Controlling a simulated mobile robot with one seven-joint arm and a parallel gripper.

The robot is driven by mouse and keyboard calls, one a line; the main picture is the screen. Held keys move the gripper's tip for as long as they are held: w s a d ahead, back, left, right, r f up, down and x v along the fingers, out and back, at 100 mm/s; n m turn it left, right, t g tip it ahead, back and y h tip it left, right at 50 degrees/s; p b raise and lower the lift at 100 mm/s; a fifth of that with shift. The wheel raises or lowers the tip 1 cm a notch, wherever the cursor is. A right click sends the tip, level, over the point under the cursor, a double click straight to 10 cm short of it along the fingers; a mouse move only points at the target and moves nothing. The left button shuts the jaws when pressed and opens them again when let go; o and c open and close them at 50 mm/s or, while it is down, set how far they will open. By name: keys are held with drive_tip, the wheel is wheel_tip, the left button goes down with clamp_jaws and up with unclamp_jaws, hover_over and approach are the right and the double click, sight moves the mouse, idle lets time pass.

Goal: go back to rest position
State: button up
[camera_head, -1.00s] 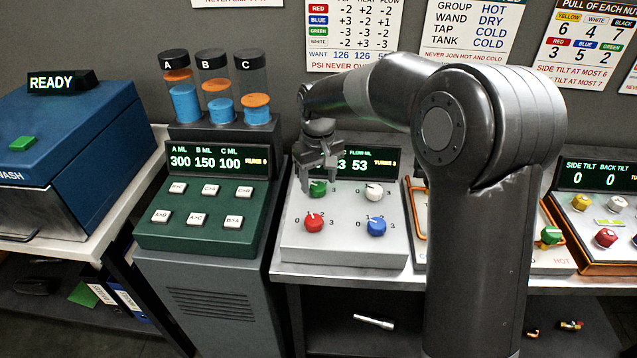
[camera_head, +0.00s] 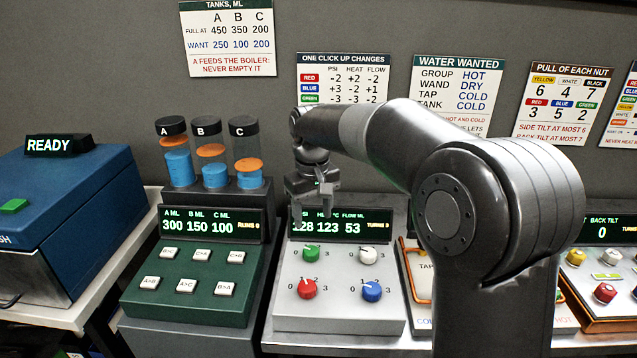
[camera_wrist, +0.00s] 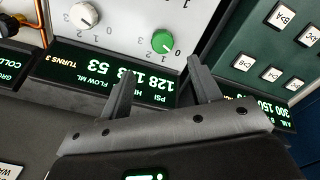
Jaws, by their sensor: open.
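My gripper (camera_head: 316,196) is open and empty in the head view, in the air in front of the top of the white knob panel's display. In the wrist view its two fingers (camera_wrist: 157,82) stand apart with nothing between them. The white knob panel (camera_head: 338,275) has a green knob (camera_head: 310,253), a white knob (camera_head: 368,256), a red knob (camera_head: 306,289) and a blue knob (camera_head: 372,290). Its display (camera_head: 341,226) reads 128, 123 and 53, partly covered by my gripper. In the wrist view the green knob (camera_wrist: 163,41) lies beyond the fingers, apart from them.
Left of the panel stands a green button box (camera_head: 190,279) with tubes A, B and C (camera_head: 212,157). A blue washer (camera_head: 70,200) marked READY is at far left. Posters hang on the wall behind. My arm hides part of the right side.

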drive_tip(key=s+d+r+m+t, duration=0.2)
drive_tip(key=s+d+r, duration=0.1)
drive_tip(key=s+d, duration=0.6)
drive_tip(key=s+d+r+m+t, duration=0.25)
drive_tip(key=s+d, duration=0.45)
drive_tip(key=s, duration=0.4)
drive_tip(key=s+d+f+m, duration=0.2)
drive_tip(key=s+d+f, duration=0.2)
drive_tip(key=s, duration=0.4)
drive_tip(key=shift+s+t, duration=0.15)
drive_tip(key=shift+t, duration=0.3)
drive_tip(key=shift+f, duration=0.1)
